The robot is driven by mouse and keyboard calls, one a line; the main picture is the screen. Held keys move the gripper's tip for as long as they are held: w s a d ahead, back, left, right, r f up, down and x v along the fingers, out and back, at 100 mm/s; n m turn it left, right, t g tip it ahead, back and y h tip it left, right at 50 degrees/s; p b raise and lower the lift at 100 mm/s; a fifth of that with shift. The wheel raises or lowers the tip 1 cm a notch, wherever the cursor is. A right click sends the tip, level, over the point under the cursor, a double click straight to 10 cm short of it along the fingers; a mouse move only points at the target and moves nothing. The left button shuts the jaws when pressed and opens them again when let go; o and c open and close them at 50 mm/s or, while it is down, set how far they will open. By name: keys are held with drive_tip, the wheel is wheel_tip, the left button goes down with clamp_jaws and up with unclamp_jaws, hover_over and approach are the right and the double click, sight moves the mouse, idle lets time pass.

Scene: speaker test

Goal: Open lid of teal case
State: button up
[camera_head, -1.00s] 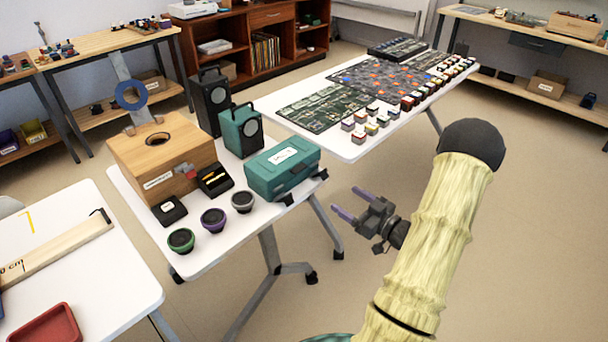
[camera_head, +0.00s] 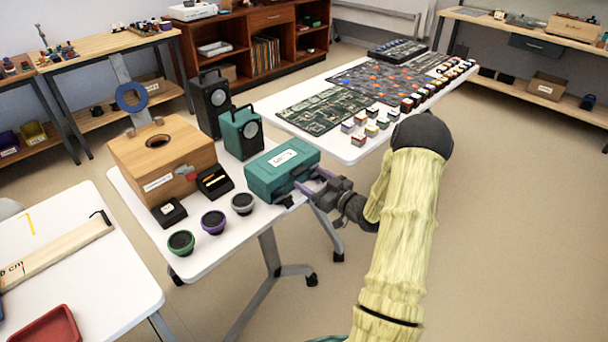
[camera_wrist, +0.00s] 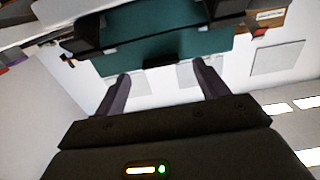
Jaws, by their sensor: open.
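The teal case (camera_head: 271,181) sits on the white table near its right edge. Its lid is down, with a white label (camera_head: 283,157) on top. My gripper (camera_head: 312,188) is open at the case's front right side, with its purple fingers pointing at the case. In the wrist view the case's teal side (camera_wrist: 165,35) fills the top, and my two open fingers (camera_wrist: 160,88) reach towards it with a gap between them. A dark latch-like part (camera_wrist: 160,62) shows on the case's edge between the fingers. I cannot tell whether the fingers touch the case.
Behind the case stand a teal speaker (camera_head: 240,132) and a black speaker (camera_head: 210,100). A wooden box (camera_head: 160,160) stands to the left. Three speaker cones, including a purple one (camera_head: 213,221), lie in front. A table with circuit boards (camera_head: 325,106) is beyond.

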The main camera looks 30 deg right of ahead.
sight(286, 165)
drive_tip(key=shift+x, duration=2)
drive_tip(key=shift+s, duration=0.1)
drive_tip(key=c, duration=1.4)
